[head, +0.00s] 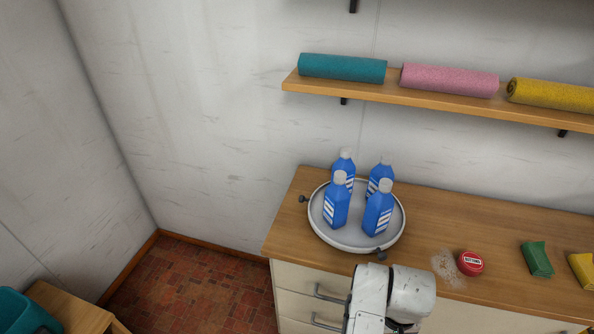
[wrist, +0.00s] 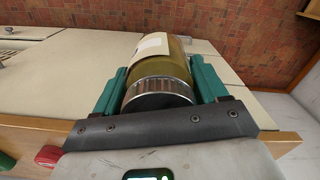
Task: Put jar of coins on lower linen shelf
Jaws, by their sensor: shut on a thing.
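The jar of coins (wrist: 182,62) shows in the wrist view with a silver lid, a pale paper label and a dull gold body. My gripper (wrist: 162,80) is shut on it, a teal finger on each side. Behind the jar are cream drawer fronts and the tiled floor. In the head view only part of my arm shows at the bottom; the jar and my fingers are not visible. A wooden shelf (head: 438,99) on the wall holds teal (head: 342,67), pink (head: 449,80) and yellow (head: 552,94) rolls. A bracket above suggests a higher shelf.
On the wooden counter (head: 440,215) a round grey tray (head: 345,240) holds several blue bottles (head: 337,206). A red-topped round item (head: 470,263), green packet (head: 537,258) and yellow packet (head: 582,269) stand right. The shelf's free strip is its narrow front edge and short left end.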

